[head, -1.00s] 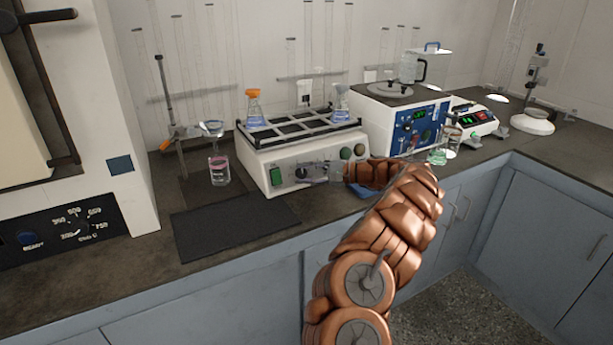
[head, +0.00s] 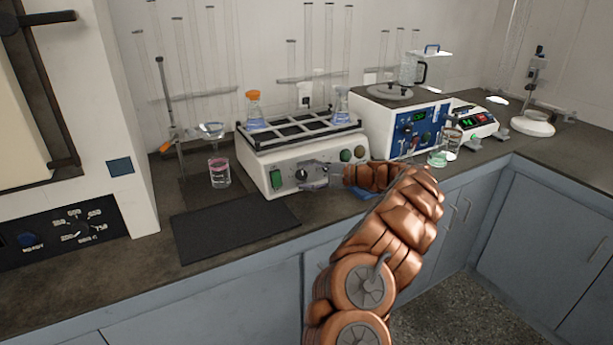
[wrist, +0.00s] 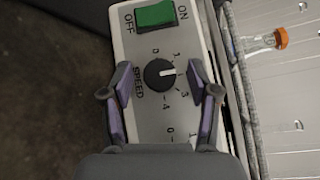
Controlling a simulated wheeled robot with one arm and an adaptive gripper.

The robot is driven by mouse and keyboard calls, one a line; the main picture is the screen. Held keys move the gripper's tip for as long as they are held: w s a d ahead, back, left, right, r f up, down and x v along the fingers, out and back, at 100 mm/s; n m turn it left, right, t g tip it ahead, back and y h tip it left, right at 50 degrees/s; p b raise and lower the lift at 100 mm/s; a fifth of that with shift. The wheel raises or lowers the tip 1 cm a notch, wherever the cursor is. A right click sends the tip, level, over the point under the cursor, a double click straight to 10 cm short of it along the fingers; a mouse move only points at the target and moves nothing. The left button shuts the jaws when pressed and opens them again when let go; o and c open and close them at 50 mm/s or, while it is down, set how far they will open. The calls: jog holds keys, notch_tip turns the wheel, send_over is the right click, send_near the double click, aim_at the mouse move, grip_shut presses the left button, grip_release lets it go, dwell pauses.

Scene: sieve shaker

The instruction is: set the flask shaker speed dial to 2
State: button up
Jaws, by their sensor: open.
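The flask shaker (head: 270,165) is a white box with an open rack on top. Its black speed dial (wrist: 160,73) has a white pointer line. In the wrist view the pointer faces right, between the printed 1 and 3; I see no 2 there, where the right finger is close by. My gripper (wrist: 159,68) is open, with one finger on each side of the dial and gaps between them and the knob. In the head view my gripper (head: 316,176) is just right of the dial (head: 302,175), in front of the panel.
A green ON/OFF switch (wrist: 155,14) sits beside the dial. A beaker of pink liquid (head: 219,173) is at left. A dark mat (head: 235,228) lies in front.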

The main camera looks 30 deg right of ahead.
jog(key=v, duration=1.2)
dwell(0.6)
